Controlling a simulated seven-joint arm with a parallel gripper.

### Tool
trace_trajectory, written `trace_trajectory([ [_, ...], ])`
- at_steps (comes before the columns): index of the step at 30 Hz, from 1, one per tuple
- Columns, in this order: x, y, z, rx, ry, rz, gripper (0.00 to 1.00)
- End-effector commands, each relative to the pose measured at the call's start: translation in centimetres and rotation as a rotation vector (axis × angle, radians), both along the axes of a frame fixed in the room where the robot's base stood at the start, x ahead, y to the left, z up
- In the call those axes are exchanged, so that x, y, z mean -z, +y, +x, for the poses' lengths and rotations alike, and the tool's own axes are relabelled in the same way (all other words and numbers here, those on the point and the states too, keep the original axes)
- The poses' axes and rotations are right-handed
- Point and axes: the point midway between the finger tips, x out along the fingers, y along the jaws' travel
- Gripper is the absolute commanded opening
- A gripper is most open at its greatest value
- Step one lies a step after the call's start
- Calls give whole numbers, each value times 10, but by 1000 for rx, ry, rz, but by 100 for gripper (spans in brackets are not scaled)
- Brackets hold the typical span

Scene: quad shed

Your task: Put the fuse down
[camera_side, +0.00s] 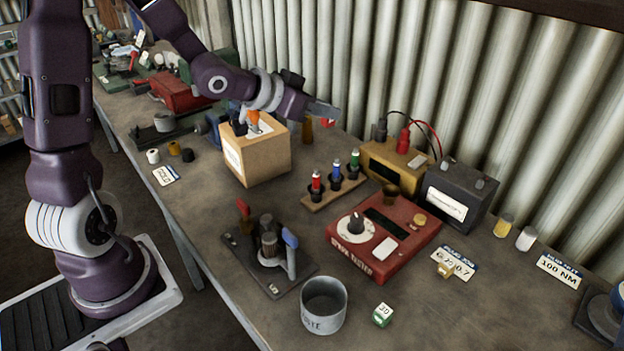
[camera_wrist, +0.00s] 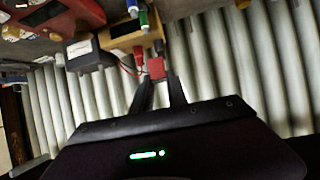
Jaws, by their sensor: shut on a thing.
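The fuse (camera_wrist: 157,68) is a small red block at the tips of my gripper (camera_wrist: 158,80) in the wrist view. My gripper is shut on it. In the side view my gripper (camera_side: 325,112) is in the air in front of the corrugated wall, to the right of the wooden box. The red fuse (camera_side: 328,123) shows just under its tip. It is held up, apart from the bench.
Below is a grey bench (camera_side: 210,215). A wooden box (camera_side: 262,160), a rack of coloured plugs (camera_side: 333,187), a yellow box (camera_side: 395,165) with red and black leads and a red spark tester (camera_side: 383,240) stand nearby. A grey cup (camera_side: 323,305) stands in front.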

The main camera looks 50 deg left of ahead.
Motion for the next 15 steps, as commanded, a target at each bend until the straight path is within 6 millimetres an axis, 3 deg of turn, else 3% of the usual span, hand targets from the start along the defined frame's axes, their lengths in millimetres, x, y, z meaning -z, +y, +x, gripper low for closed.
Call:
trace_trajectory([
  [3,0,20,35,-166,3,1,0],
  [7,8,50,65,-385,4,3,0],
  [10,19,74,76,-560,2,6,0],
  [15,38,100,75,-794,0,7,0],
])
